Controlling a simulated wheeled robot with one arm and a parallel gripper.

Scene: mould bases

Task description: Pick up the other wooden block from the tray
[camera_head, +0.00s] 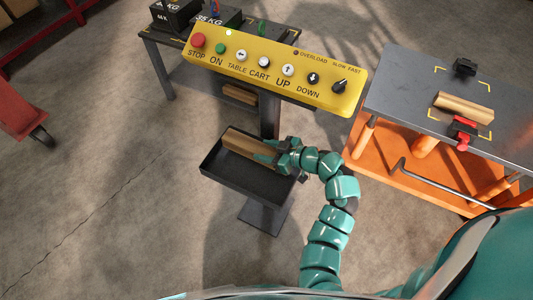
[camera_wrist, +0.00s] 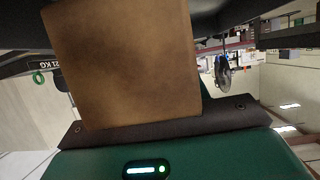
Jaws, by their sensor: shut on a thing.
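A wooden block (camera_head: 243,143) is at the black tray (camera_head: 228,186), near its back edge. My gripper (camera_head: 268,152) is at the block's right end and is shut on it. In the wrist view the block (camera_wrist: 125,60) fills the middle, close to the camera, with the dark gripper body below it. I cannot tell whether the block touches the tray floor. Another wooden block (camera_head: 464,107) lies on the grey top of the orange cart (camera_head: 395,85), between yellow corner marks and beside a red and black clamp (camera_head: 463,131).
A yellow control panel (camera_head: 270,67) with buttons and a knob stands behind the tray. A dark table (camera_head: 178,40) with black weights is behind it. A bent metal handle (camera_head: 425,178) sticks out from the cart. The floor left of the tray is clear.

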